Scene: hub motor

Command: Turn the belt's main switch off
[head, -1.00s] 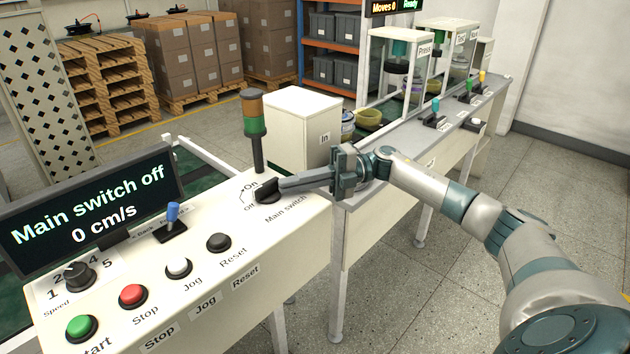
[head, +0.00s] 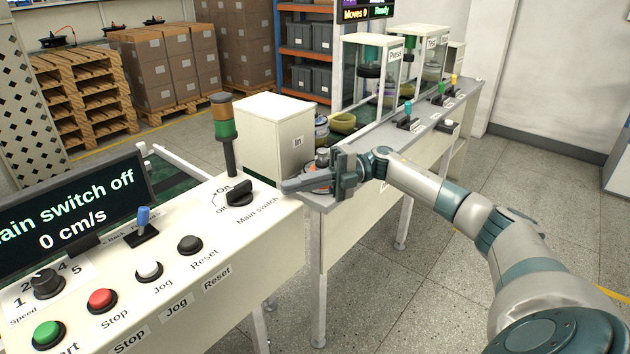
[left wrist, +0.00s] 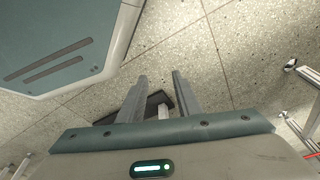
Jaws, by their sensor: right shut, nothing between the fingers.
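The main switch (head: 239,193) is a black rotary knob on the white control panel (head: 185,290), with On and Off marks to its left. The display (head: 65,215) reads "Main switch off" and "0 cm/s". My right gripper (head: 284,187) is shut and empty. It is to the right of the knob, apart from it, near the panel's right edge. My left gripper shows only in the left wrist view (left wrist: 162,84); its two fingers are apart with nothing visible between them, above the floor.
Start (head: 47,334), Stop (head: 102,301), Jog (head: 149,271) and Reset (head: 190,245) buttons line the panel. A blue-tipped lever (head: 143,218) and a signal tower (head: 224,130) stand behind. The In box (head: 268,135) and a machine bench lie beyond my right gripper.

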